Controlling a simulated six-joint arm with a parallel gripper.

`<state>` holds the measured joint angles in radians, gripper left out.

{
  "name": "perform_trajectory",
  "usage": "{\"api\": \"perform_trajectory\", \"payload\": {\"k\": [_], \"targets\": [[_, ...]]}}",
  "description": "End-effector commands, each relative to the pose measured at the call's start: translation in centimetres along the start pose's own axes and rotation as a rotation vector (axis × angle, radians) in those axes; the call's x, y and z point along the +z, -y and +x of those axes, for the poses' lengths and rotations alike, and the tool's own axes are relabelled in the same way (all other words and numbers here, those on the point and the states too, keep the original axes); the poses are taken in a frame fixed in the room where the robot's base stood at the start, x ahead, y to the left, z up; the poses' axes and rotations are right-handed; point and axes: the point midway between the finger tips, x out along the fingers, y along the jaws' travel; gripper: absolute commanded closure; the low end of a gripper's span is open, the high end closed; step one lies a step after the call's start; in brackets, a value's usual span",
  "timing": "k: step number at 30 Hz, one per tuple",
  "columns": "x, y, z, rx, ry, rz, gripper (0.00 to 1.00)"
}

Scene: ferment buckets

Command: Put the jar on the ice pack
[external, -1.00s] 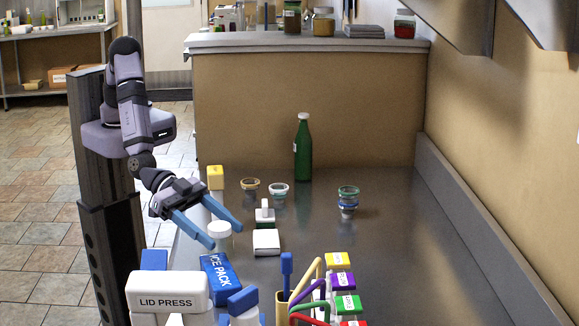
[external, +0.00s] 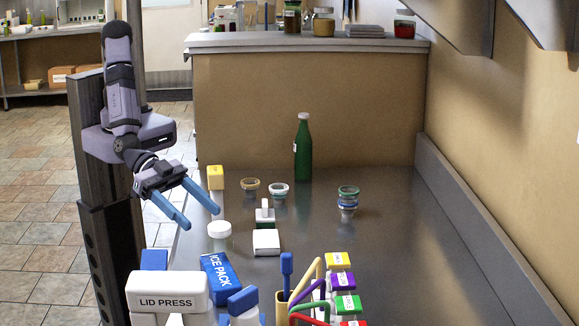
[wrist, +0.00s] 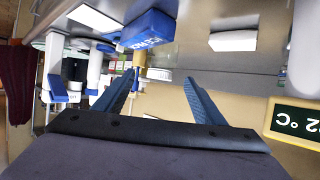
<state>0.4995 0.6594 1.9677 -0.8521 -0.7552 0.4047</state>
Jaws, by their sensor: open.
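A small clear jar with a white lid (external: 219,230) stands upright on the steel counter, near its left edge. The blue ice pack (external: 220,277) with white lettering lies nearer the camera, its top bare; it also shows in the wrist view (wrist: 149,29). My gripper (external: 202,219) is open and empty, above and to the left of the jar, with its blue fingers apart. The open fingers also show in the wrist view (wrist: 158,80), with nothing between them. A white shape at that view's right edge may be the jar; I cannot tell.
A white box (external: 266,243) lies right of the jar, with a small stamp-like item (external: 265,212) behind it. The lid press (external: 168,293) stands left of the ice pack; a utensil holder and coloured-lid containers (external: 341,281) stand right.

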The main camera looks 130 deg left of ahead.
Motion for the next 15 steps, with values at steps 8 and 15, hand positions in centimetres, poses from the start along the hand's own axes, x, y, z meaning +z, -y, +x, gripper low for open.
{"api": "perform_trajectory", "payload": {"k": [8, 15], "targets": [[1.8, 2.7, -3.7, 0.142, 0.256, -0.009, 0.36], [7.2, 8.7, -12.7, 0.202, 0.628, 0.030, 0.36]]}}
